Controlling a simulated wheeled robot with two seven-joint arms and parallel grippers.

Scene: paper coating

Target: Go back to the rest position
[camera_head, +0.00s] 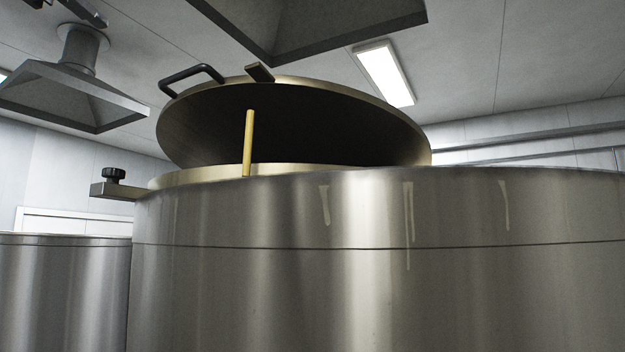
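Neither of my grippers shows in the head view. A large steel tank (290,270) fills the lower middle and right. Its round lid (300,120) is tilted open, with a black handle (190,76) at its upper left. A yellow rod (248,143) stands nearly upright at the tank's opening, in front of the lid's dark underside. The rod's lower end is at the rim; whether it props the lid I cannot tell. Pale drips run down the tank's outer wall.
A bracket with a black knob (114,175) sticks out left from the tank's rim. A second steel tank (60,290) stands at the lower left. Extraction hoods (75,95) hang from the ceiling, one at the left and one at top centre (310,25). No floor shows.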

